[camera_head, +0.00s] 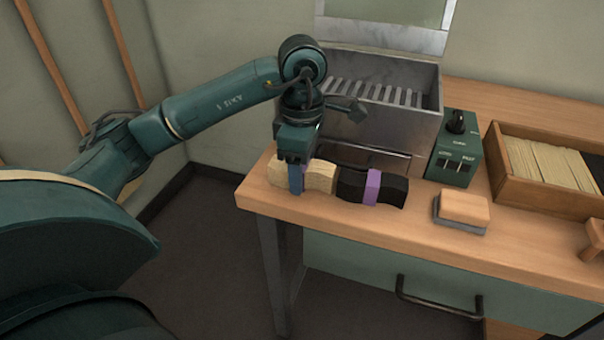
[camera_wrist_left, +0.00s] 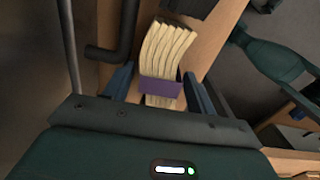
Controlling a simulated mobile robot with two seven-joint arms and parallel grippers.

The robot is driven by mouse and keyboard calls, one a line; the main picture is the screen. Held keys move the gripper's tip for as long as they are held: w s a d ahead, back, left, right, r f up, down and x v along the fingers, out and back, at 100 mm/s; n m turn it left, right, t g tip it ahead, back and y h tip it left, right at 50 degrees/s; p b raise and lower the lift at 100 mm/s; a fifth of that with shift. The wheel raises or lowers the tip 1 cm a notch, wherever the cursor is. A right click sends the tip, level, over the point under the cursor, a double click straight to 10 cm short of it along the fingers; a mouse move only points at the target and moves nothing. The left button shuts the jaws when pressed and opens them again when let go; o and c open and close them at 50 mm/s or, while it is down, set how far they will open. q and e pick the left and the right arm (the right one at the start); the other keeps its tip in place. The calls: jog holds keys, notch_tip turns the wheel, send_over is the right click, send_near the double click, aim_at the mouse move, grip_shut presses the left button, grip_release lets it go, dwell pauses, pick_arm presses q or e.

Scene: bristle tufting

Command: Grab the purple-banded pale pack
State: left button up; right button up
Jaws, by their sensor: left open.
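The purple-banded pale pack (camera_head: 319,178) lies at the left end of the wooden table, under my left gripper. In the left wrist view the pale pack (camera_wrist_left: 165,52) shows its purple band between the blue fingers. My left gripper (camera_head: 296,182) points down over the pack, open, with a finger on each side of it; I cannot tell if they touch it. In the head view the gripper hides part of the band. A black pack with a purple band (camera_head: 372,188) lies just to the right. My right gripper is not in view.
A grey metal machine with a slatted top (camera_head: 378,90) stands behind the packs. To the right are a green control box (camera_head: 454,150), a tan block on a grey base (camera_head: 462,209) and a wooden tray of pale strips (camera_head: 549,165). The table's front edge (camera_head: 330,226) is close.

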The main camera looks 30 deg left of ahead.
pick_arm(q)
jog(key=shift+c, duration=0.2)
jog(key=c, duration=0.7)
